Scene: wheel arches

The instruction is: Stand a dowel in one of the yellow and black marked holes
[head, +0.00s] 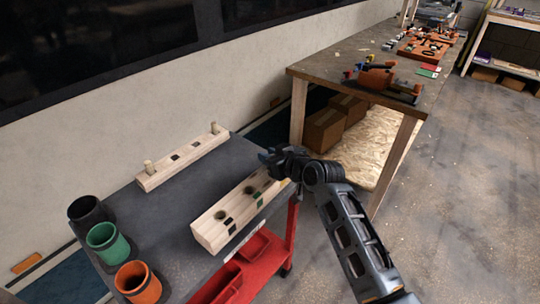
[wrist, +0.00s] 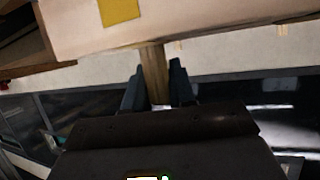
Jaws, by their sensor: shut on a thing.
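My gripper (head: 277,160) is over the far right end of the near wooden block (head: 207,234) in the head view. In the wrist view, my gripper (wrist: 157,90) is shut on a wooden dowel (wrist: 154,72), with one finger on each side. The dowel's far end meets the edge of a pale wooden block (wrist: 200,22) in that view; I cannot tell whether it touches. A yellow mark (wrist: 119,11) shows on that block. The near block has open holes and dark and green marks.
Black (head: 86,211), green (head: 104,240) and orange (head: 137,280) cups stand at the left of the dark cart top (head: 172,205). A red lower tray (head: 262,262) is below. A workbench (head: 330,65) with tools stands behind my arm. The cart top between the blocks is clear.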

